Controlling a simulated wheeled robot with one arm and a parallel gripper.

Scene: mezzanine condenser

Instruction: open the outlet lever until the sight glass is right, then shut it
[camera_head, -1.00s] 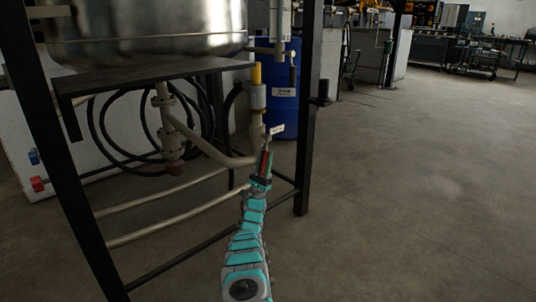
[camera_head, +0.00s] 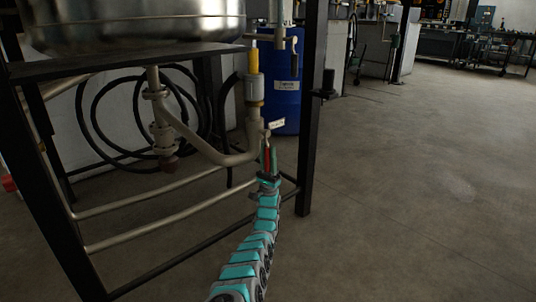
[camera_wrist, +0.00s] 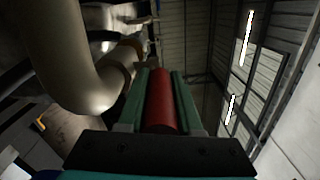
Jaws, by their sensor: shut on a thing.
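My gripper (camera_head: 268,160) is shut on the red handle of the outlet lever (camera_wrist: 160,100), beside the lower end of the grey outlet pipe. In the wrist view the red handle lies lengthwise between my two green fingers (camera_wrist: 160,104). In the head view only a thin red strip of it shows between them. A small white tag (camera_head: 276,124) sits just above my fingers, its writing too small to read. An upright yellow piece (camera_head: 252,55) stands above a grey cylindrical fitting (camera_head: 254,90) on the pipe. I cannot tell whether this is the sight glass, and no level is readable.
A steel vessel (camera_head: 130,25) rests above on a dark frame. The frame's black post (camera_head: 311,120) stands close to the right of my gripper. Grey pipes, black hoses (camera_head: 88,120) and a blue drum (camera_head: 284,95) are behind. The floor to the right (camera_head: 420,190) is clear.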

